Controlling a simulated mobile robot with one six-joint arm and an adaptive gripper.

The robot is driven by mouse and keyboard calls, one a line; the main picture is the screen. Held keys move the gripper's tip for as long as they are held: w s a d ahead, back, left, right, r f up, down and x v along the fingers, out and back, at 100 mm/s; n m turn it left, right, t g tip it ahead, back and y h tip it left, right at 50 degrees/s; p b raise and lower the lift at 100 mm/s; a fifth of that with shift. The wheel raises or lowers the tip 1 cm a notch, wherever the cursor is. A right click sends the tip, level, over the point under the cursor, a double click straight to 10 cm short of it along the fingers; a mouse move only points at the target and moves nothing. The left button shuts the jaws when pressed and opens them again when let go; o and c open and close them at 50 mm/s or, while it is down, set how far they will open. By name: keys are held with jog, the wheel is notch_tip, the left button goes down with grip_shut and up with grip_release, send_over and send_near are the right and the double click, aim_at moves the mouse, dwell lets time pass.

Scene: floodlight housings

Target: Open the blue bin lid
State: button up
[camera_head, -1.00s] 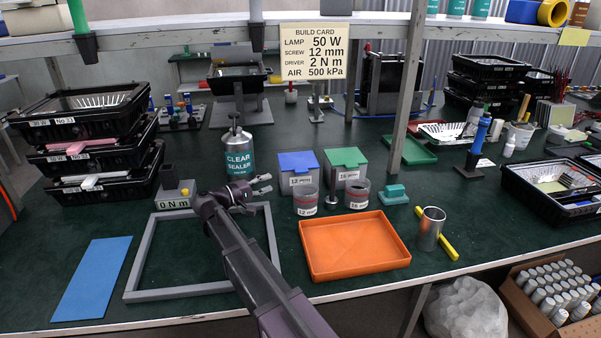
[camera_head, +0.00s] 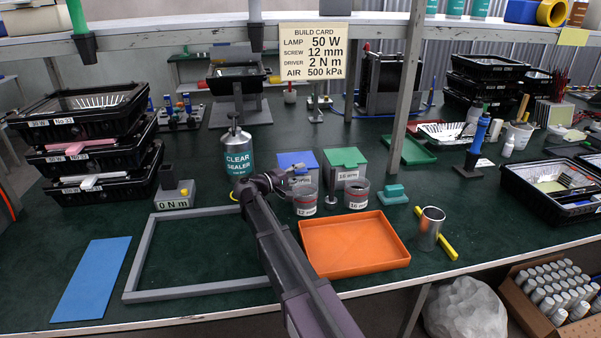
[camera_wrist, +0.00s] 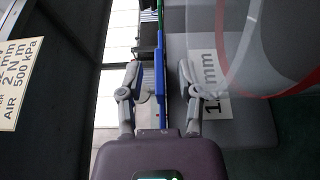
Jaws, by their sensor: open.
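The blue bin lid (camera_head: 297,159) lies closed on the grey bin (camera_head: 312,179) labelled 12 mm. My gripper (camera_head: 300,174) is at the front left of that bin and hides part of its front and label. In the wrist view the gripper (camera_wrist: 159,74) is open, one finger on each side of the lid's blue edge (camera_wrist: 160,60), which shows as a thin strip. The grey bin wall (camera_wrist: 200,40) and its label are on the right there. I cannot tell whether either finger touches the lid.
A clear cup (camera_head: 306,203) with a red band stands close in front of the bin. A second cup (camera_head: 357,195) and a green-lidded bin (camera_head: 345,158) are to the right. The sealer bottle (camera_head: 237,155) stands left, the orange tray (camera_head: 354,247) in front.

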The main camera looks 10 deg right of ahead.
jog(key=shift+w+d, duration=0.15)
jog(key=shift+d, duration=0.2)
grip_shut()
jog(key=shift+d+r, duration=0.1)
jog(key=shift+d, duration=0.1)
